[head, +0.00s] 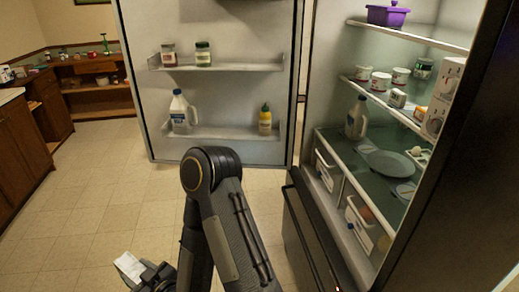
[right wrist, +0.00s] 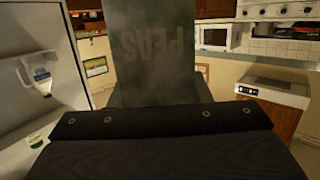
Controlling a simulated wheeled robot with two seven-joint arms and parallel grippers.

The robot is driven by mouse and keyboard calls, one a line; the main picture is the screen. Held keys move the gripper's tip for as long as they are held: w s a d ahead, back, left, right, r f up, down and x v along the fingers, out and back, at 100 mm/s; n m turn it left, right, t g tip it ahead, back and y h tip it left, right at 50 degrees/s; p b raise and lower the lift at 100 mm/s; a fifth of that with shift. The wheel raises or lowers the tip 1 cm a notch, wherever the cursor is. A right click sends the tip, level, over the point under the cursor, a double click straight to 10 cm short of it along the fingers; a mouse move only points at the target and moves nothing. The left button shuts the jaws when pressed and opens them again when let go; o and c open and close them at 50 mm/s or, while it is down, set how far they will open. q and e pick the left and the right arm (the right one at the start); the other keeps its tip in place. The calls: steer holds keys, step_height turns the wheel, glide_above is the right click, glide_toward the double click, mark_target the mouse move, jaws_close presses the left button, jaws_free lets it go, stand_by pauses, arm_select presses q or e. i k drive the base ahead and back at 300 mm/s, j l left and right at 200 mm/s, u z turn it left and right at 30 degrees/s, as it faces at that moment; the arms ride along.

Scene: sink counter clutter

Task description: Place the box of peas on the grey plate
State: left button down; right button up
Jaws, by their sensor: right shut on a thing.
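The box of peas (right wrist: 152,45) fills the upper middle of the right wrist view, grey and dim, with the word PEAS upside down on its face. In the head view its pale end (head: 129,266) shows at the bottom left. My right gripper (head: 148,274) is shut on the box, low in front of the open fridge and left of my bent arm. The grey plate (head: 391,164) lies on the glass shelf inside the fridge at the right, well apart from the box. My left gripper is out of view.
The fridge door (head: 225,105) stands open, with jars and bottles in its racks. Tubs (head: 380,81) sit on the shelf above. Open floor (head: 95,190) lies at left.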

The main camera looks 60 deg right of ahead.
mark_target(381, 167)
steer(key=i+l+z, duration=0.2)
steer(key=z, duration=0.25)
steer(key=i+l+z, duration=0.15)
steer(key=z, duration=0.3)
steer(key=i+z, duration=0.25)
steer(key=z, duration=0.2)
steer(key=i+z, duration=0.2)
steer(key=z, duration=0.25)
steer(key=i+j+z, duration=0.1)
steer(key=i+z, duration=0.15)
steer(key=z, duration=0.2)
